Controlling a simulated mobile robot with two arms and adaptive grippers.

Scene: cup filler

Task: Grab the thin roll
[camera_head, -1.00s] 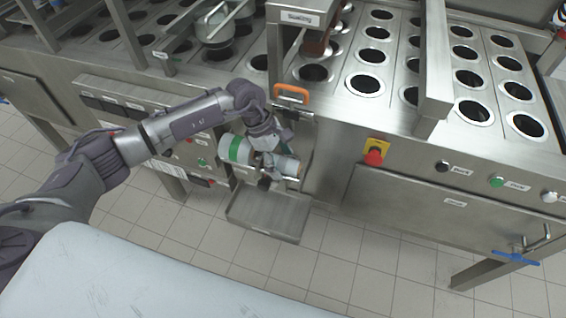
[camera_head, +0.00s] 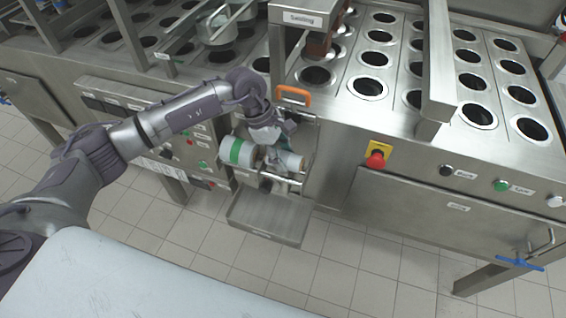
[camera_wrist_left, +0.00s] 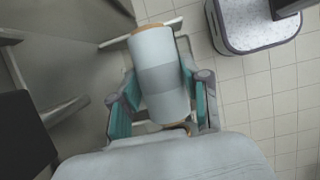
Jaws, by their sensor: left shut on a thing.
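The thin roll (camera_head: 291,162) is pale grey-white and lies at the front of the machine, above a metal tray. My left gripper (camera_head: 272,156) reaches down from above and is at this roll, partly covering it. In the left wrist view the roll (camera_wrist_left: 158,65) shows a grey band and brown core ends. The gripper's teal-padded fingers (camera_wrist_left: 158,100) lie on both sides of it, shut on it. A thicker white roll with a green band (camera_head: 237,151) sits just left of the gripper in the head view. My right gripper is not in view.
The metal tray (camera_head: 266,224) juts out below the rolls. An orange handle (camera_head: 294,95) and a red stop button on yellow (camera_head: 376,159) are on the machine front nearby. The tiled floor (camera_head: 350,255) in front is clear.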

